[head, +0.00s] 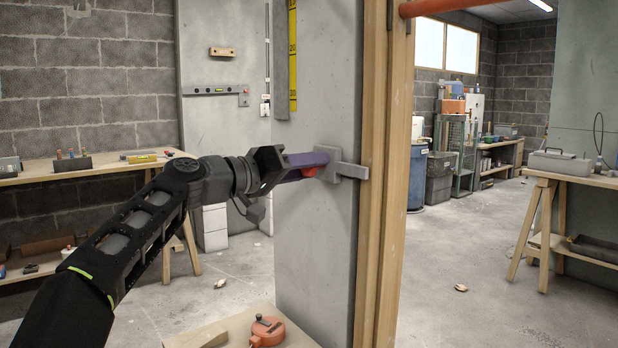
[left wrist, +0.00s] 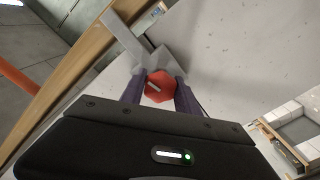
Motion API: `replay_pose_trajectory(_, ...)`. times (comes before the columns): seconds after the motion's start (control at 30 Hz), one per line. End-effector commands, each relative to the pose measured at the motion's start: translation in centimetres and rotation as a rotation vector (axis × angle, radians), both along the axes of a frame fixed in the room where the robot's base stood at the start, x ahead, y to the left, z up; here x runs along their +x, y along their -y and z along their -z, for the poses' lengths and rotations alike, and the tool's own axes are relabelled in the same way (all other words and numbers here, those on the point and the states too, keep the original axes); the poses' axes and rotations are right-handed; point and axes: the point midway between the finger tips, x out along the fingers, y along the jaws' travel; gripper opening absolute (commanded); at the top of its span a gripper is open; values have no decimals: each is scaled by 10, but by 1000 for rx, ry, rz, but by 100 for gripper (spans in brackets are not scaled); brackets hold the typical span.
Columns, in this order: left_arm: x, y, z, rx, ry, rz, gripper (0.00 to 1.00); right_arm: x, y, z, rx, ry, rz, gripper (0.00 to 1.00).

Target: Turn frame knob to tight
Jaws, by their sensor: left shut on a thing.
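The frame knob is red (head: 309,172) and sits on a grey metal bracket (head: 343,171) fixed at the edge of the concrete wall beside the wooden door frame. My left gripper (head: 318,163) reaches it from the left, its purple fingers on the knob. In the left wrist view the red knob (left wrist: 159,87) lies between the two purple fingers of my left gripper (left wrist: 160,95), which are shut on it. A pale slot or mark runs slantwise on its face. The bracket (left wrist: 150,55) shows behind it. My right gripper is in neither view.
The wooden door frame (head: 382,200) stands just right of the bracket. An orange-red tape-measure-like object (head: 267,331) lies on a wooden surface at the bottom. Workbenches stand left and right (head: 590,181). The floor through the opening is mostly clear.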

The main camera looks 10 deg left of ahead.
Motion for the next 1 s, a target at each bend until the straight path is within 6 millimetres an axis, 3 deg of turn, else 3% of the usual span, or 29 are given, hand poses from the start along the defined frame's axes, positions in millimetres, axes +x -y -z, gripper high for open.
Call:
replay_pose_trajectory(0.4,0,1,2,189,154,2,0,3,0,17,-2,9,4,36)
replay_pose_trajectory(0.93,1,0,2,216,176,2,0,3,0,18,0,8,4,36)
replay_pose_trajectory(0.97,1,0,2,216,176,2,38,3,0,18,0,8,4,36)
replay_pose_trajectory(1.0,1,0,2,216,176,2,42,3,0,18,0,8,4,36)
